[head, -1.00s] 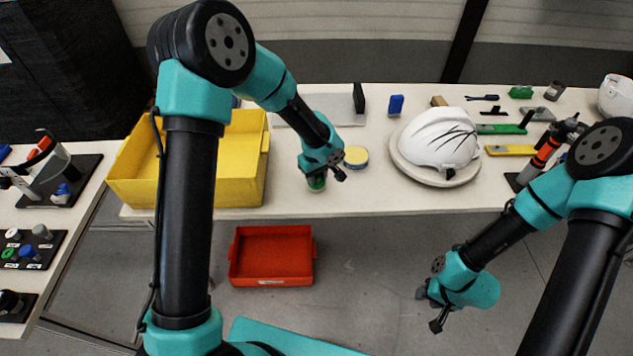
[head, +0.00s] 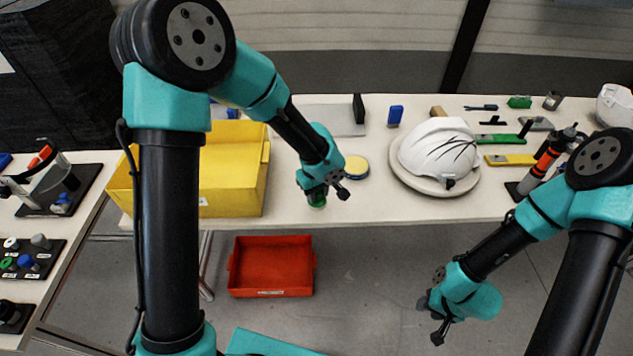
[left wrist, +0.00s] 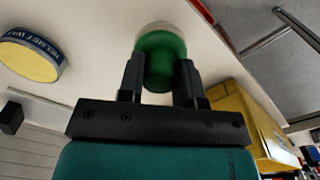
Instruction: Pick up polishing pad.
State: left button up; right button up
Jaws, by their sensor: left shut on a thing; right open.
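The polishing pad has a green rounded knob (left wrist: 162,58) over a pale base (left wrist: 160,27) in the left wrist view. In the head view its green part (head: 317,201) shows at the front of the bench, left of the helmet. My left gripper (head: 324,190) is over it, and its two fingers (left wrist: 160,75) are shut on the green knob from both sides. I cannot tell whether the base touches the bench. My right gripper (head: 432,322) is open and empty, low in front of the bench, away from the pad.
A helmet wax tin (head: 356,167) lies close to the pad. A white helmet shell (head: 437,150) rests on a round stand (head: 408,178) to the right. A yellow bin (head: 234,172) stands left, and a red tray (head: 272,238) is below the bench's front edge.

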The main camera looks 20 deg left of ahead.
pick_arm(q)
jog(key=s+d+r, duration=0.1)
jog(key=s+d, duration=0.2)
jog(key=s, duration=0.6)
jog(key=shift+s, duration=0.4)
